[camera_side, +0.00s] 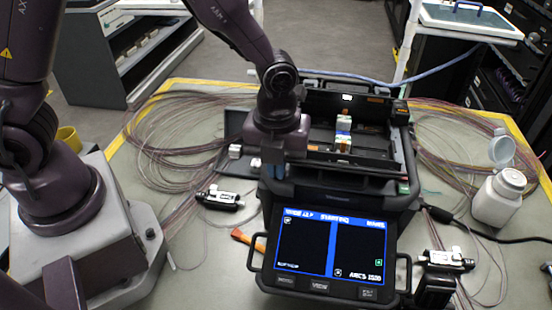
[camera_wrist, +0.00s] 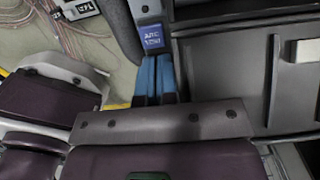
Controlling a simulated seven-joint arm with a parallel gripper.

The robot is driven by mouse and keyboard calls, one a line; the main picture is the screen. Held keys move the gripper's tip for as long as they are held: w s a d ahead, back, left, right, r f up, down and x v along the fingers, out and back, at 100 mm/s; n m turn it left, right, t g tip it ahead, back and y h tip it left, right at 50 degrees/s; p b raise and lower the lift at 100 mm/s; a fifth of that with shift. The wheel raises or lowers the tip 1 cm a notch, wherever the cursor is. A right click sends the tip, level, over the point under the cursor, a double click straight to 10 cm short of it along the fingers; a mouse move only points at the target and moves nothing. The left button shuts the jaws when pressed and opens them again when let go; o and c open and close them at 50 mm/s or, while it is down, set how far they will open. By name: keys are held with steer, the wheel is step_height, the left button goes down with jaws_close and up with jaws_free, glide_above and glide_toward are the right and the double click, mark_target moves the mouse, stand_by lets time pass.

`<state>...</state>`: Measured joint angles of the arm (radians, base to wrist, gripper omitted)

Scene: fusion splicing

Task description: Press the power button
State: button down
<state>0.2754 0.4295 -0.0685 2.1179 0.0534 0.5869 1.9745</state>
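The fusion splicer (camera_side: 335,195) stands on the table with its lid open. Its screen (camera_side: 332,245) is lit blue and black, with a top line that seems to read "STARTING". My gripper (camera_side: 273,178) points down at the splicer's left side, just behind the screen. In the wrist view its two blue fingers (camera_wrist: 154,57) lie side by side, closed together with nothing visible between them. A small blue patch with white text (camera_wrist: 152,38) shows just beyond the fingertips. I cannot make out the power button; my gripper may cover it. Contact at the fingertips cannot be told.
Coiled fibres (camera_side: 175,140) lie left of the splicer. A small black-and-white device (camera_side: 219,198) lies near its left side, and another (camera_side: 446,261) at right. A white bottle (camera_side: 498,197) with an open cap stands at right. An orange-handled tool (camera_side: 247,240) lies left of the screen.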

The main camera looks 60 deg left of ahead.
steer(key=shift+s+a+f, duration=0.1)
steer(key=shift+s+f, duration=0.1)
steer(key=shift+f, duration=0.3)
step_height(320, 180, up, 15)
steer(key=shift+w, duration=0.2)
stand_by(0.3)
steer(key=s+a+r+n+t, duration=0.2)
steer(key=s+a+n, duration=0.3)
steer(key=n, duration=0.8)
steer(key=s+a+r+n+t, duration=0.3)
steer(key=s+a+n, duration=0.3)
steer(key=n, duration=0.8)
steer(key=shift+s+r, duration=0.65)
steer(key=shift+s, duration=0.2)
stand_by(1.4)
